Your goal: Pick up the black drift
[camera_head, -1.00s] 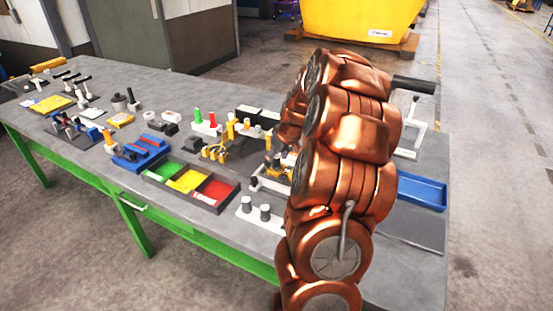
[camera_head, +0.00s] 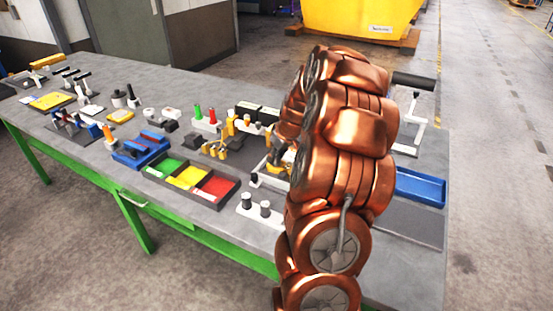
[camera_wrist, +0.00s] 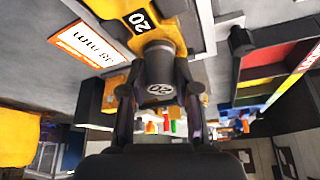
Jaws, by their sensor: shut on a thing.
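The black drift (camera_wrist: 159,70) is a dark cylinder with a pale "20" on its end. In the wrist view it sits between the two dark fingers of my gripper (camera_wrist: 158,95), which is shut on it. A yellow block (camera_wrist: 150,32), also marked "20", is right behind the drift; I cannot tell whether they still touch. In the head view my copper arm hides most of the gripper and the drift. Part of the yellow block (camera_head: 288,165) shows beside the arm.
A white label card (camera_wrist: 88,48) lies beside the yellow block. A tray with green, yellow and red compartments (camera_head: 190,184) is left of the arm. Two grey pegs on a white plate (camera_head: 258,210) stand close by. A blue tray (camera_head: 420,188) is on the right.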

